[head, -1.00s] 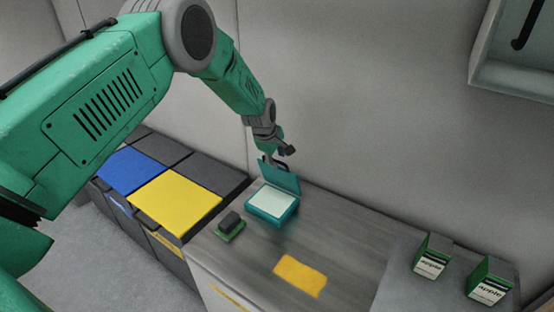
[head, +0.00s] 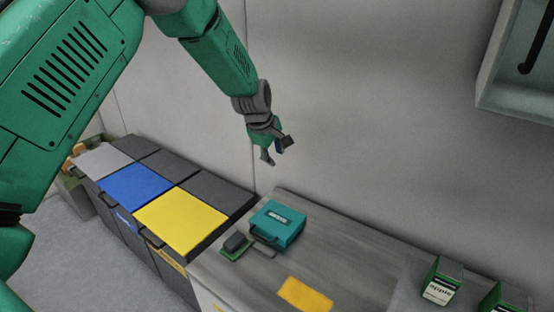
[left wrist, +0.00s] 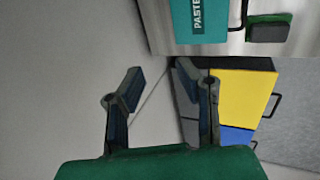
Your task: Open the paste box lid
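My right gripper is not in view.
A dark block on a green base (head: 235,245) sits just left of the box. A yellow sheet (head: 305,294) lies on the counter (head: 340,265). Bins with blue and yellow lids (head: 180,220) stand to the left. An "apple" carton (head: 442,282) stands at right. The wall is close behind.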

